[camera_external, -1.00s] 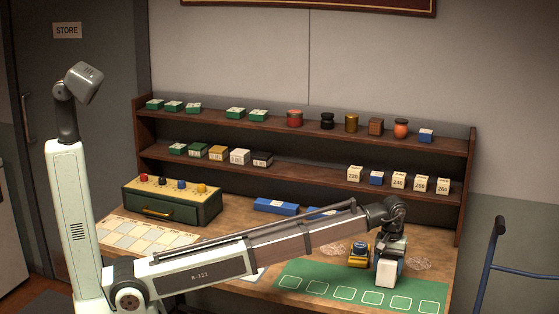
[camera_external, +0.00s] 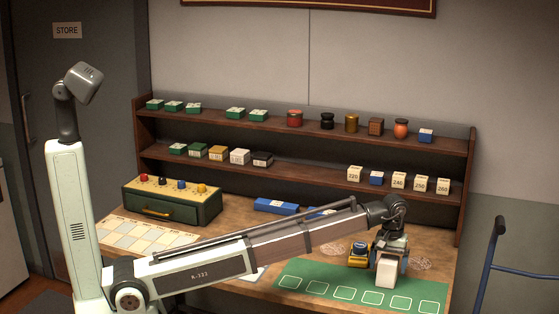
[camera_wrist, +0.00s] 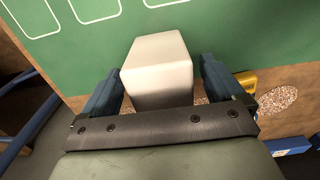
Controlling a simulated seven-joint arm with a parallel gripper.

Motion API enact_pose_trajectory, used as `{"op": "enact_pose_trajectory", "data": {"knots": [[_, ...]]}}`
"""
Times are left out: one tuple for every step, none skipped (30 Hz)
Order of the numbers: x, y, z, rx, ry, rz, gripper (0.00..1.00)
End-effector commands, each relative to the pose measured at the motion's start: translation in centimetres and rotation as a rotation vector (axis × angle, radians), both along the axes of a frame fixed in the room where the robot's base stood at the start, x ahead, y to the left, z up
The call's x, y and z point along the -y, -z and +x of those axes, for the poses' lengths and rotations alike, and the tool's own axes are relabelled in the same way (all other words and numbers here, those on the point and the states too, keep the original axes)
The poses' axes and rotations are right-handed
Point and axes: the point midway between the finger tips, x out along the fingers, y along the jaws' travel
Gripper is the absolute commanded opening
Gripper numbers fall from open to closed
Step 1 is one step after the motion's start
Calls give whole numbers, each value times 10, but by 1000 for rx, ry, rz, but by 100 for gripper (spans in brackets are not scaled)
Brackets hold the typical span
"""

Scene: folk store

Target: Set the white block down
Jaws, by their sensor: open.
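The white block (camera_external: 386,275) stands upright at the upper edge of the green mat (camera_external: 320,282), above its row of white outlined squares. In the wrist view the white block (camera_wrist: 158,65) sits between the two blue fingers of my gripper (camera_wrist: 162,72). The fingers are open, one on each side of it, with a narrow gap showing. In the external view my gripper (camera_external: 389,258) is low over the block and hides its upper part. The block's underside is hidden, so its contact with the mat cannot be seen fully.
A yellow and dark object (camera_external: 358,254) stands close left of my gripper. A patch of small grains (camera_external: 421,264) lies to the right. Shelves with small boxes and jars (camera_external: 300,150) stand behind. The outlined squares on the mat are empty.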

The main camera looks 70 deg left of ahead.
Motion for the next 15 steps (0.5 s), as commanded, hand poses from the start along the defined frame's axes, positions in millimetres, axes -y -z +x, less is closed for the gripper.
{"op": "enact_pose_trajectory", "data": {"knots": [[0,-7,1,2,0,-1,95],[0,-12,1,2,0,-1,95],[0,-18,1,1,0,0,95],[0,-23,1,1,0,0,95],[0,-28,1,2,0,-1,95],[0,-36,1,3,0,0,95],[0,-42,1,2,0,-1,95],[0,-48,1,1,0,0,95],[0,-55,2,2,0,-1,95],[0,-61,1,3,0,0,95],[0,-66,1,2,0,-1,95],[0,-73,1,1,0,0,95],[0,-78,1,1,0,0,95],[0,-82,1,1,0,0,95],[0,-88,1,2,0,-1,95]]}}
